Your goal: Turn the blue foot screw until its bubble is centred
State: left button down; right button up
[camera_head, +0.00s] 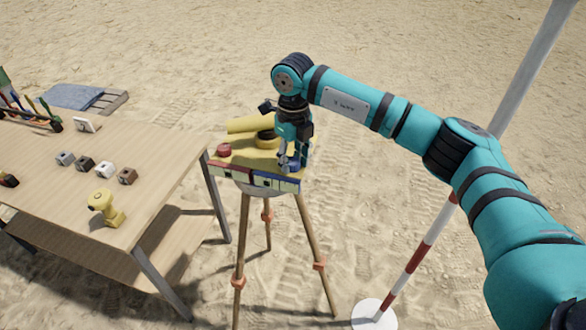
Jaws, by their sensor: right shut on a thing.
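A yellow levelling instrument (237,161) stands on a wooden tripod (241,245). A red foot screw (224,149) sits at its left side. The blue foot screw (294,164) is at the right side, partly hidden by my gripper. My right gripper (290,160) points down from above and is shut on the blue foot screw. Two vial strips, one red-framed (230,174) and one blue-framed (276,182), run along the front edge. The bubbles are too small to read. My left gripper is not in view.
A wooden table (60,188) at left holds several small cubes (104,169), a yellow object (105,208) and a rack of tools (30,116). A red-and-white pole (419,251) rises from a white base at right. Open sand lies beyond.

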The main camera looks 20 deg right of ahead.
aim_at(294, 161)
jog(key=n+b, duration=0.3)
jog(key=n, duration=0.1)
jog(key=shift+w+f+n+b, duration=0.1)
jog(key=shift+f+n+b, duration=0.05)
jog(key=shift+n+b, duration=0.2)
jog(key=n+b, duration=0.1)
jog(key=n, duration=0.1)
jog(key=n+b, duration=0.1)
jog(key=n, duration=0.1)
jog(key=shift+d+r, duration=0.1)
jog(key=shift+r, duration=0.1)
jog(key=shift+n+b, duration=0.25)
jog(key=shift+b, duration=0.05)
jog(key=o, duration=1.1)
jog(key=shift+o, duration=0.2)
notch_tip(294, 161, up, 12)
